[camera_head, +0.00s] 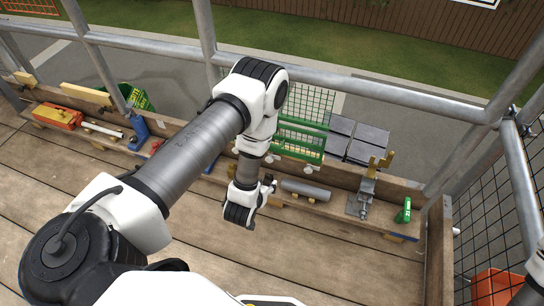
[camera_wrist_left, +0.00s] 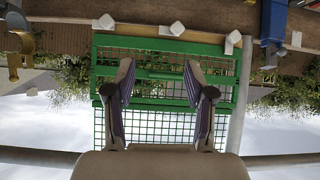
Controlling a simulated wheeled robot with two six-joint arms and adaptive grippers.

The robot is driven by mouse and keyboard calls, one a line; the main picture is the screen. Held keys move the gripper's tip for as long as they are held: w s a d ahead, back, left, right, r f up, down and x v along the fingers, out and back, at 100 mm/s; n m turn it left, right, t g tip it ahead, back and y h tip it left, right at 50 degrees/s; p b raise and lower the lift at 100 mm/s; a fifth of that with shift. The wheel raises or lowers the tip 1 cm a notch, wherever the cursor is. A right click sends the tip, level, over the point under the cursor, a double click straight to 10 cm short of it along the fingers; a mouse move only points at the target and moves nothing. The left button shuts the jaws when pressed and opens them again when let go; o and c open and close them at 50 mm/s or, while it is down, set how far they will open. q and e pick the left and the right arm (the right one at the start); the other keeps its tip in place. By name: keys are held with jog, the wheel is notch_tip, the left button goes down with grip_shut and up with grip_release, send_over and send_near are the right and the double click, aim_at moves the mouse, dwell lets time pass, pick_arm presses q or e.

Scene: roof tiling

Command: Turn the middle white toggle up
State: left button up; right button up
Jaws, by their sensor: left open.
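Three white toggles sit on the wooden rail by the green mesh gate. In the left wrist view, which looks upside down, they are the left toggle (camera_wrist_left: 105,21), the middle toggle (camera_wrist_left: 177,28) and the right toggle (camera_wrist_left: 234,37). In the head view, white toggles show just right of my left wrist, one of them at the gate's lower right (camera_head: 309,170); my arm covers part of the row. My left gripper (camera_wrist_left: 160,67) is open and empty, its two fingers apart in front of the green gate (camera_wrist_left: 165,88). I see no finger touching a toggle. My right gripper is out of view.
A grey cylinder (camera_head: 306,190), a metal clamp tool (camera_head: 361,196) and a green bottle (camera_head: 404,211) lie along the shelf to the right. A blue bottle (camera_head: 138,127) and an orange box (camera_head: 58,115) stand left. Grey scaffold tubes (camera_head: 375,93) run beyond. The plank floor is clear.

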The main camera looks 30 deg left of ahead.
aim_at(269, 161)
pick_arm(q)
jog(key=w+a+f+n+t+y+b, duration=0.1)
jog(key=w+a+f+t+y+b, duration=0.2)
jog(key=f+b, duration=0.35)
jog(key=w+a+f+n+t+b, duration=0.1)
jog(key=w+a+f+t+b, duration=0.2)
jog(key=f+b, duration=0.35)
jog(key=shift+t+y, duration=0.3)
jog(key=shift+t, duration=0.2)
jog(key=b+x, duration=0.1)
jog(key=x, duration=0.1)
jog(key=b+x, duration=0.2)
jog(key=x, duration=0.1)
jog(key=d+b+x, duration=0.1)
jog(key=b+x, duration=0.1)
jog(key=x, duration=0.1)
jog(key=shift+w+r, duration=0.25)
jog(key=shift+w, duration=0.15)
jog(key=shift+w+a+r, duration=0.15)
jog(key=shift+w, duration=0.15)
grip_shut()
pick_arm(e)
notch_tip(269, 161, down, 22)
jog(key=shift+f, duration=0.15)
